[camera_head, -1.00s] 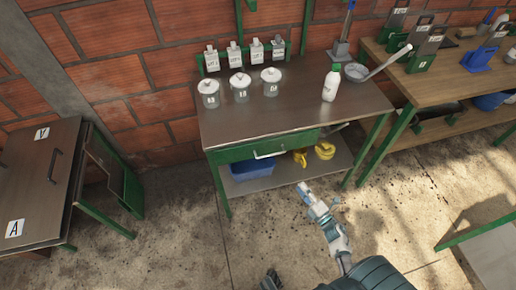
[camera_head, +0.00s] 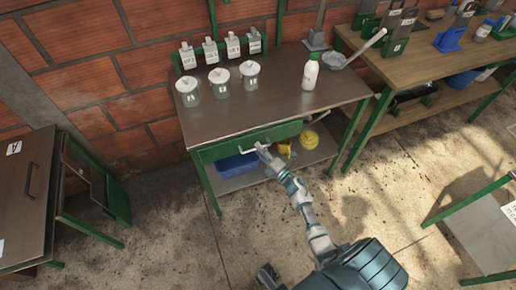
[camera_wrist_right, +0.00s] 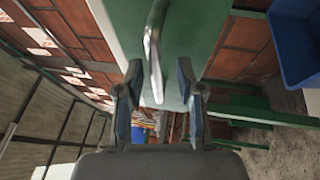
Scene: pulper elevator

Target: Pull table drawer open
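The table drawer (camera_head: 222,152) has a green front under the metal-topped table (camera_head: 285,108). It looks shut. Its light metal handle (camera_wrist_right: 153,50) shows in the right wrist view, standing out from the green drawer front (camera_wrist_right: 195,25). My right gripper (camera_head: 262,148) is at the handle in the head view. In the wrist view the right gripper's fingers (camera_wrist_right: 160,92) are spread apart, with the handle's end between them and gaps on both sides. A small dark part at the bottom edge of the head view appears to be my left gripper (camera_head: 268,276); its fingers are unclear.
Jars (camera_head: 220,82) and a white bottle (camera_head: 310,72) stand on the tabletop. A blue bin (camera_head: 238,164) and yellow items (camera_head: 308,140) sit on the lower shelf (camera_head: 260,178). A cabinet (camera_head: 35,195) stands left. Concrete floor (camera_head: 150,240) before the table is clear.

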